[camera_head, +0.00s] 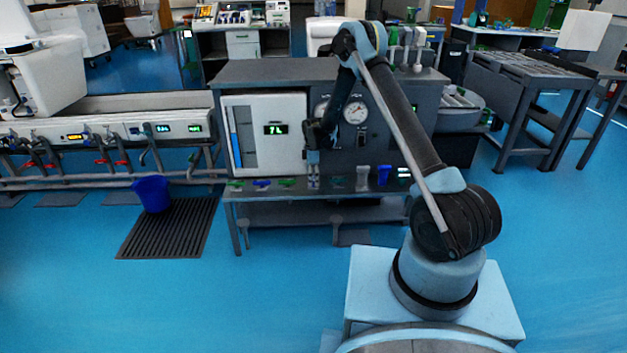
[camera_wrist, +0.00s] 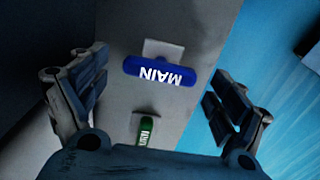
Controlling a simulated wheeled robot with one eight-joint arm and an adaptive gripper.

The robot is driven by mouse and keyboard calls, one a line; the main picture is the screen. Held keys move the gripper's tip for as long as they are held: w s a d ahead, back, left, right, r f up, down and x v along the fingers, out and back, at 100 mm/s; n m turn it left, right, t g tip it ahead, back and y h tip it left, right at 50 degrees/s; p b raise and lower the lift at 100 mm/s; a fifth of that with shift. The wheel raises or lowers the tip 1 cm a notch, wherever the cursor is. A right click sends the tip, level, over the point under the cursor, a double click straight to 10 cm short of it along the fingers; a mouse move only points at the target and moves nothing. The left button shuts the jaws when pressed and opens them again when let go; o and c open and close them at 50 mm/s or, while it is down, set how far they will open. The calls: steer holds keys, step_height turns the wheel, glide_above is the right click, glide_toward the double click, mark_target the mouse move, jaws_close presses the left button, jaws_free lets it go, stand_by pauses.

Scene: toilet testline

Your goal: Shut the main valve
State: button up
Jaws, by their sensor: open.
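The main valve (camera_wrist: 160,72) shows in the wrist view as a blue handle with white MAIN lettering, seen upside down, on a light square base. It lies crosswise on a grey surface. My gripper (camera_wrist: 156,105) is open, with one finger on each side of the picture and the blue handle in the gap between them, touching neither. In the head view my gripper (camera_head: 313,178) hangs over the front ledge of the test bench; I cannot tell there which handle is the main valve.
A green handle (camera_wrist: 147,128) with white lettering lies close to the blue one. In the head view, several green and blue handles line the bench ledge (camera_head: 290,194). A white panel (camera_head: 285,150) reading 7L and round gauges stand behind. A blue bucket (camera_head: 152,194) stands left on a floor grate.

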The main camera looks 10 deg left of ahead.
steer(key=shift+f, duration=0.45)
steer(key=c, duration=1.1)
steer(key=shift+o, duration=0.2)
